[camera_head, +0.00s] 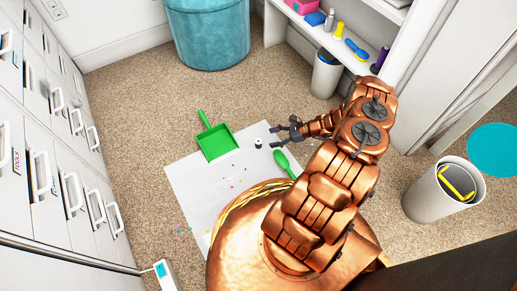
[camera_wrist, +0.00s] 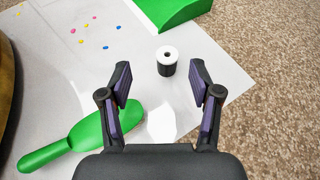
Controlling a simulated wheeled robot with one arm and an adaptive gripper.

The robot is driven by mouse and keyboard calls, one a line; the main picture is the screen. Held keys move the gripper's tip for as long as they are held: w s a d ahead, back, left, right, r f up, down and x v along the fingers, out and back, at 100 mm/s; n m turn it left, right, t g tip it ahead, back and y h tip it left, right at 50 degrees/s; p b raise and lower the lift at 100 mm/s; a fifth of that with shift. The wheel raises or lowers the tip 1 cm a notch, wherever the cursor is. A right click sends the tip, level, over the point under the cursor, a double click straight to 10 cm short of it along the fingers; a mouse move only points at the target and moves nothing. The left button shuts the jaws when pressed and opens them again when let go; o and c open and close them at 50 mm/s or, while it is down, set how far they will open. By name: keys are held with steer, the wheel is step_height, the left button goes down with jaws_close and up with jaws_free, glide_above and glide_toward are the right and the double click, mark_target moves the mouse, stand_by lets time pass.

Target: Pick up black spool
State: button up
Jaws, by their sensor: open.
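The black spool (camera_wrist: 167,65) stands upright on the white sheet (camera_wrist: 60,95), with a white top and a dark hole in it. In the wrist view it is a little beyond my gripper (camera_wrist: 160,80), seen between the two fingertips. My gripper is open and empty. In the head view the spool (camera_head: 258,143) is small, just left of my gripper (camera_head: 284,130), on the sheet. I cannot tell how high the fingers are above the floor.
A green dustpan (camera_head: 217,142) lies left of the spool. A green brush (camera_head: 283,163) lies close to my gripper on the near side. Small coloured bits (camera_head: 232,184) are scattered on the sheet. White drawers (camera_head: 50,150) line the left, and a shelf (camera_head: 335,40) stands behind.

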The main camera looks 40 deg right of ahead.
mark_target(260, 141)
step_height(260, 141, down, 2)
steer(key=shift+s+d+f+m, duration=0.1)
steer(key=shift+f+m, duration=0.05)
steer(key=shift+m, duration=0.15)
steer(key=shift+f+t+b, duration=0.25)
steer(key=shift+t+b, duration=0.05)
steer(key=shift+b, duration=0.15)
steer(key=shift+b+x, duration=1.1)
steer(key=shift+x, duration=1.05)
steer(key=shift+w+a+f+b, duration=0.2)
steer(key=shift+w+a+b, duration=0.25)
steer(key=shift+w+a, duration=0.15)
steer(key=shift+w+a+f+b, duration=0.15)
steer(key=shift+w+a+b, duration=0.35)
steer(key=shift+w, duration=0.25)
steer(key=c, duration=1)
